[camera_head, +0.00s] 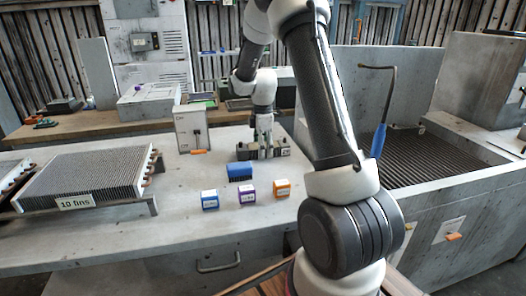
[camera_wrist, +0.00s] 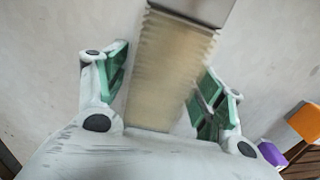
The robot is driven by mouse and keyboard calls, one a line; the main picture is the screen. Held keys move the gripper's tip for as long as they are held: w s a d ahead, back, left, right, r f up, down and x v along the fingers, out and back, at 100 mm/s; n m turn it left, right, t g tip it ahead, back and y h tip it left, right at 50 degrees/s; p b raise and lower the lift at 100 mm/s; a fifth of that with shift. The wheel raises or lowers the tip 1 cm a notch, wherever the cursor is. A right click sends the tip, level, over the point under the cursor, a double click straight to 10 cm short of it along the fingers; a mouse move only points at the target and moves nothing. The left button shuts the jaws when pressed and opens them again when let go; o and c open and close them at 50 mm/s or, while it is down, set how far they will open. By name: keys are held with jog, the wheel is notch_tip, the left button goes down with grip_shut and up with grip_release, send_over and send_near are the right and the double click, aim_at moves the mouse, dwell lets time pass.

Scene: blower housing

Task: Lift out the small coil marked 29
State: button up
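A small dark finned coil (camera_head: 246,154) lies on the grey bench in the head view. A pale tag at its right end is too small to read as 29. My gripper (camera_head: 264,138) points down over the coil's middle and hides part of it. In the wrist view a tan finned block (camera_wrist: 165,70), which seems to be this coil, lies between the green finger pads of my gripper (camera_wrist: 163,88). Bare bench shows between the left pad and the block. The right pad is close to the block, and I cannot tell whether it touches.
A blue comb-like piece (camera_head: 240,171) and blue (camera_head: 209,200), purple (camera_head: 247,194) and orange (camera_head: 282,188) blocks stand in front. A switch panel (camera_head: 188,125) stands behind left. A large coil marked "10 fins" (camera_head: 90,178) is at left. A grated tub (camera_head: 425,155) is at right.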

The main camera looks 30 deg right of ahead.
jog(key=c, duration=1.1)
jog(key=shift+o, duration=0.2)
jog(key=shift+r, duration=0.15)
notch_tip(320, 180, up, 10)
jog(key=shift+f, duration=0.1)
